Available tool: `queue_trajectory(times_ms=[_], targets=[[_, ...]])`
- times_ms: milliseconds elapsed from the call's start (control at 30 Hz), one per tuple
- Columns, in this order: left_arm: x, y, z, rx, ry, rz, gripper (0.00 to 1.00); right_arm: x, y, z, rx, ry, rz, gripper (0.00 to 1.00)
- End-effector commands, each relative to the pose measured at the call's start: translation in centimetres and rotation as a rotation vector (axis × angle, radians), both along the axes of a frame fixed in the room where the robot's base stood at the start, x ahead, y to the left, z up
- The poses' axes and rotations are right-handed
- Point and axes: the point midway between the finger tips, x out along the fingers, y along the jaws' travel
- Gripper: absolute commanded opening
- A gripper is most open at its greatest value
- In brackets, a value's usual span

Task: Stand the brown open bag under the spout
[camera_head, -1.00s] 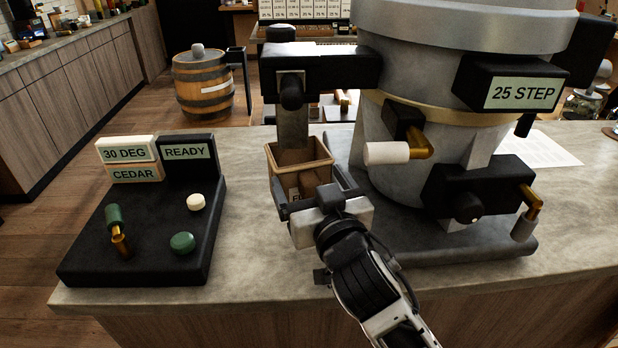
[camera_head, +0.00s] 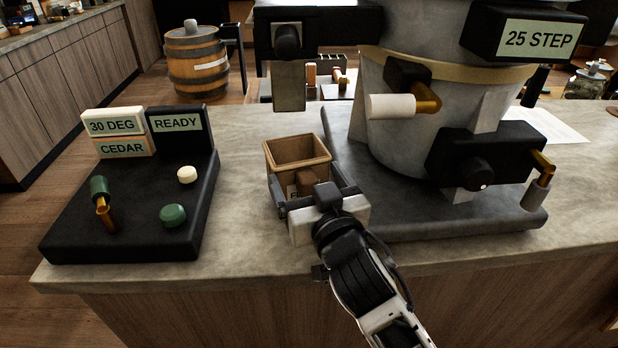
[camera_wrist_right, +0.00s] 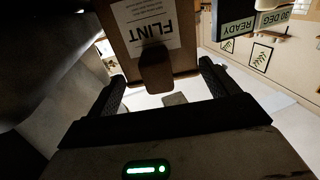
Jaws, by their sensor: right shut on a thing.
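The brown open bag (camera_head: 283,157) is upright with its mouth up, in front of the spout and a little nearer to me in the head view. My right gripper (camera_head: 304,180) is shut on the bag, one finger along each side. In the right wrist view the bag (camera_wrist_right: 183,64) carries a white label reading FLINT, upside down there. The spout (camera_head: 290,90) is a grey chute hanging from a black block, its lower end above and behind the bag's rim. The bag's base is hidden, so I cannot tell whether it touches the counter. My left gripper is not in view.
The grey machine (camera_head: 405,140) on its dark base plate (camera_head: 430,222) stands close on the right, marked 25 STEP. A black panel (camera_head: 140,215) with knobs and signs READY, 30 DEG and CEDAR is on the left. The counter (camera_head: 240,150) between is clear. A barrel (camera_head: 205,72) stands behind.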

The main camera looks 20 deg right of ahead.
Motion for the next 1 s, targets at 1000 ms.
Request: queue_trajectory(times_ms=[1000], targets=[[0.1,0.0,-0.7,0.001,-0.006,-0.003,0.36,0.0,0.0,-1.0,0.001,0.0,0.0,0.49]])
